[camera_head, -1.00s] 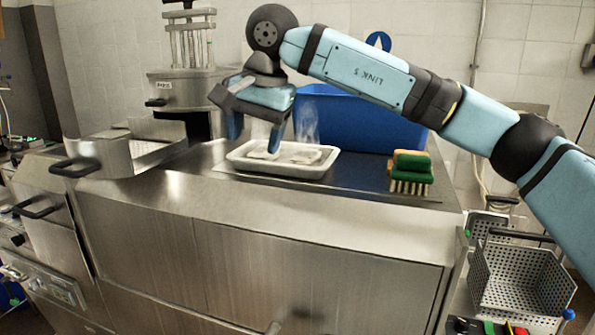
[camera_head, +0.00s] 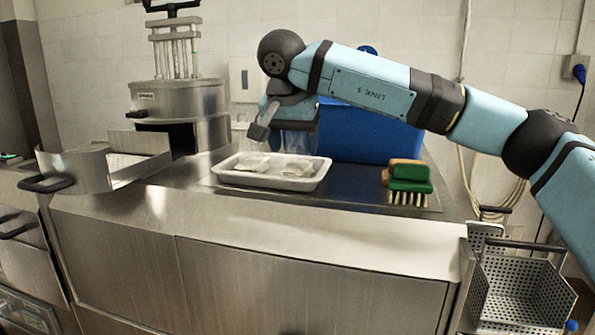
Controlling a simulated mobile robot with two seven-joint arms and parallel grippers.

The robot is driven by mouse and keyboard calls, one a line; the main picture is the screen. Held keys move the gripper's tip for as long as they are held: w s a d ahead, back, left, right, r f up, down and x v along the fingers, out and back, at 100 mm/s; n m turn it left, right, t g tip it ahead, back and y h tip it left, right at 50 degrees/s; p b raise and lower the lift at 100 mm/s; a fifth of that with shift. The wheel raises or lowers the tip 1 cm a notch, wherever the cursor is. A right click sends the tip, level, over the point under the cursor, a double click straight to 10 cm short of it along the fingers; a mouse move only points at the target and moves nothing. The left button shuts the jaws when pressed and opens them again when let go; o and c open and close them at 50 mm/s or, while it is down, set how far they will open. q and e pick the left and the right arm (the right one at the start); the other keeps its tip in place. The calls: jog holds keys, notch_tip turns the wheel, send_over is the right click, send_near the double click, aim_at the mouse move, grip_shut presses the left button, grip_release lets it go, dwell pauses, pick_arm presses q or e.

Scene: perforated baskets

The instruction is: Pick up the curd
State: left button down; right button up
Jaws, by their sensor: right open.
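The curd (camera_head: 299,169) lies as pale pieces in a white tray (camera_head: 245,181) on the steel counter. Another pale piece (camera_head: 256,164) lies in the left part of the tray. My right gripper (camera_head: 277,133) is open above and behind the tray, with its arm reaching in from the right. Its near finger shows as a grey bar, and nothing shows between the fingers. The far finger is hard to make out. My left gripper is not in view.
A blue bin (camera_head: 365,137) stands behind the tray. A green and brown brush (camera_head: 408,183) sits to the tray's right. A steel pan (camera_head: 87,172) and a steel press (camera_head: 180,100) stand at left. Perforated baskets (camera_head: 520,292) are at lower right.

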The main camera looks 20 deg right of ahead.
aim_at(297, 164)
jog(key=x, duration=0.5)
jog(key=shift+s+f+p, duration=0.1)
jog(key=shift+s+p, duration=0.05)
jog(key=shift+p, duration=0.25)
jog(key=c, duration=0.6)
jog(key=shift+c, duration=0.2)
